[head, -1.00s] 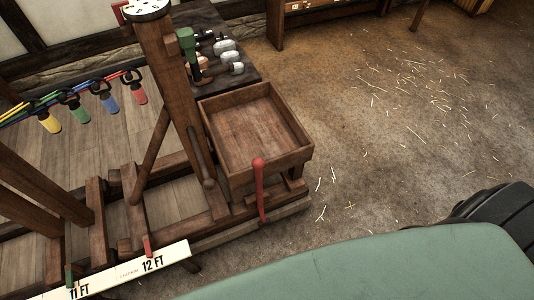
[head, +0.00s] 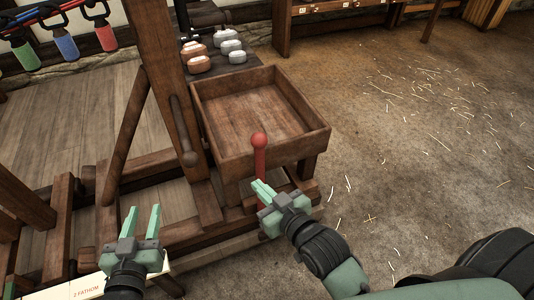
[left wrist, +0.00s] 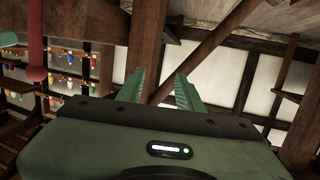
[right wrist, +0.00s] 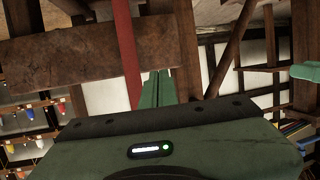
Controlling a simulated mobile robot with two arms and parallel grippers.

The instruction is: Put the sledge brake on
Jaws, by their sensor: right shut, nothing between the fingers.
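The sledge brake is a red lever (head: 260,158) with a round red knob, standing nearly upright at the front of the wooden sledge's tray. My right gripper (head: 262,190) is shut and empty, its fingertips overlapping the lever's lower part in the head view. Whether they touch it I cannot tell. In the right wrist view the red lever (right wrist: 128,50) runs just left of the closed fingers (right wrist: 157,86). My left gripper (head: 141,222) is open and empty, left of the lever over the sledge frame. The lever (left wrist: 36,45) also shows at the left wrist view's upper left.
The open wooden tray (head: 235,155) is empty. A thick post (head: 160,70) and frame beams stand left. A white board (head: 88,290) lies at lower left. The straw-strewn floor (head: 420,150) at right is clear.

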